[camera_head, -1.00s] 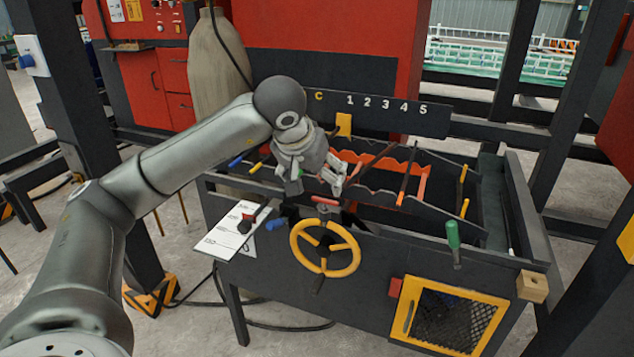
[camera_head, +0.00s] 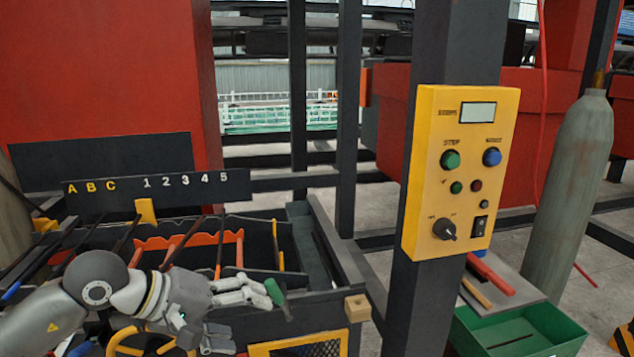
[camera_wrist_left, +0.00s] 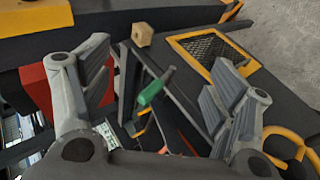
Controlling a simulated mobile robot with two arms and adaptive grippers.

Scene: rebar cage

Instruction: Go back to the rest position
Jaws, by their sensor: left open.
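My left gripper (camera_head: 248,318) is low in the head view, over the front edge of the dark workbench (camera_head: 310,318). It is open, with its two fingers apart. A green handle (camera_head: 275,291) is close to its upper finger in the head view. In the left wrist view, the open fingers of the left gripper (camera_wrist_left: 160,88) frame the green handle (camera_wrist_left: 150,92), which lies farther off between them. I see nothing held. The right gripper is not in view.
A yellow control panel (camera_head: 460,170) hangs on a dark post right of the bench. A green bin (camera_head: 520,330) and a grey cylinder (camera_head: 570,190) are further right. A wooden block (camera_head: 357,308) sits at the bench corner. A yellow wheel (camera_wrist_left: 290,146) shows in the left wrist view.

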